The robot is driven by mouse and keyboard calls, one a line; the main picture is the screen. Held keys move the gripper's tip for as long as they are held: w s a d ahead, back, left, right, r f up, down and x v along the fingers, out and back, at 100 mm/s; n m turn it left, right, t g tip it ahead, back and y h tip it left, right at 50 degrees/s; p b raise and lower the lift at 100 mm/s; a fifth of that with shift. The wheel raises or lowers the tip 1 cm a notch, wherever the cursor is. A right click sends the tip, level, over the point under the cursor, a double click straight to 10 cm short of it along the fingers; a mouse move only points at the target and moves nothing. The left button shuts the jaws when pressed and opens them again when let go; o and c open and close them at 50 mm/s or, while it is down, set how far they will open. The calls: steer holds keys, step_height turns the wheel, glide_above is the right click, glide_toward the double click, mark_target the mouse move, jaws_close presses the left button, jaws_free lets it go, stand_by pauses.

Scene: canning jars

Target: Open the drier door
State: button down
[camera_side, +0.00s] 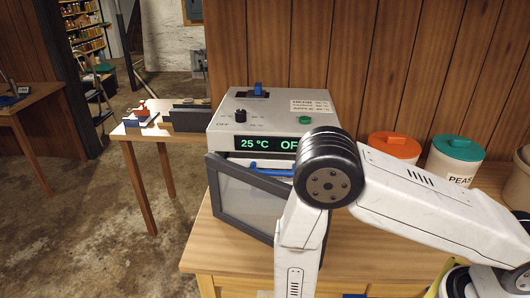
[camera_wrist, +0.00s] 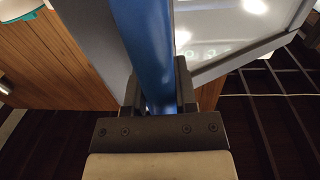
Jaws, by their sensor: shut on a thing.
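The grey drier (camera_side: 265,115) stands on the wooden table, its display reading 25 °C. Its door (camera_side: 245,200) has a dark grey frame and a pale panel. The door stands partly open, angled out from the front, with its right side hidden behind my arm. The door's frame and panel also show in the wrist view (camera_wrist: 235,40). My gripper (camera_wrist: 158,88) is shut on the blue bar handle (camera_wrist: 148,40) in the wrist view, with a finger on either side. In the side view my arm hides the gripper and the handle.
A blue bar (camera_side: 270,171) shows in the opening above the door. A side table (camera_side: 160,132) with small items stands at the left. The floor (camera_side: 110,230) before the door is clear.

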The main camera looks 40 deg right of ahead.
steer(key=w+a+g, duration=0.1)
steer(key=w+a, duration=0.1)
steer(key=a, duration=0.9)
steer(key=w+a+m+h, duration=0.1)
steer(key=w+a, duration=0.2)
steer(key=a, duration=0.9)
steer(key=shift+w+a+f+g, duration=0.15)
steer(key=shift+w+g, duration=0.05)
steer(key=shift+g, duration=0.2)
steer(key=c, duration=0.5)
jaws_free()
steer(key=shift+c, duration=0.2)
steer(key=shift+o, duration=0.7)
steer(key=shift+w+m, duration=0.1)
steer(key=shift+m, duration=0.2)
